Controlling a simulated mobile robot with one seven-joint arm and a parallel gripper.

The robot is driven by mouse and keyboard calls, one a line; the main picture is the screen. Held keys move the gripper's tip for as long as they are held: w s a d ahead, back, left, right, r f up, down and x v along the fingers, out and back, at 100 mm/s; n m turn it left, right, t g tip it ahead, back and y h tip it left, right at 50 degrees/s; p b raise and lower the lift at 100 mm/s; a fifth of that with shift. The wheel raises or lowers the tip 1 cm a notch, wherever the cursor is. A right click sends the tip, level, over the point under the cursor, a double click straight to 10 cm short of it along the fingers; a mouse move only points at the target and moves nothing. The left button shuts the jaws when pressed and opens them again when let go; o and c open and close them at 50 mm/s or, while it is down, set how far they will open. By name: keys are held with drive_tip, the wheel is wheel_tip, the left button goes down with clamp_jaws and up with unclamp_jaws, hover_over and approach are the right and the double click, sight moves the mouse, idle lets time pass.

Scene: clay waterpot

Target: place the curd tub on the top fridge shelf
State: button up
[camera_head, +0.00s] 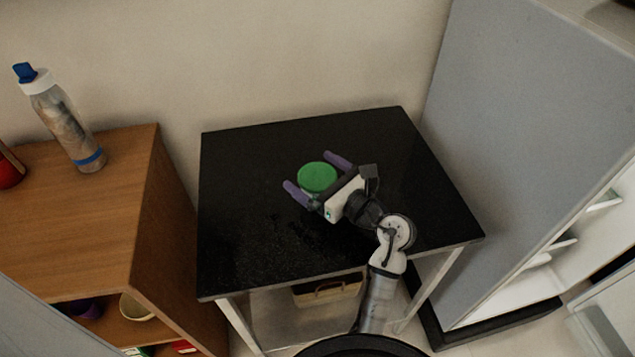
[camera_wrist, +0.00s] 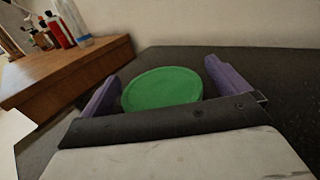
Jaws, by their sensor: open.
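The curd tub, seen as a round green lid (camera_head: 317,177), stands on the black table (camera_head: 262,235). My gripper (camera_head: 313,174) is open, with one purple finger on either side of the tub. In the wrist view the green lid (camera_wrist: 162,89) lies between the two fingers of my gripper (camera_wrist: 162,83), with a small gap showing on the right. The lower body of the tub is hidden. The fridge (camera_head: 540,150) stands at the right with its inside partly in view, showing white shelf edges (camera_head: 565,243). I cannot tell which of them is the top shelf.
A wooden cabinet (camera_head: 85,215) stands at the left, with a bottle (camera_head: 66,122) on top. A bowl (camera_head: 137,307) sits on its lower shelf. A basket-like box (camera_head: 327,290) lies under the table. The tabletop around the tub is clear.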

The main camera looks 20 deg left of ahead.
sight(316, 174)
drive_tip(key=c, duration=1.4)
wheel_tip(316, 174, up, 10)
drive_tip(key=shift+p, duration=0.3)
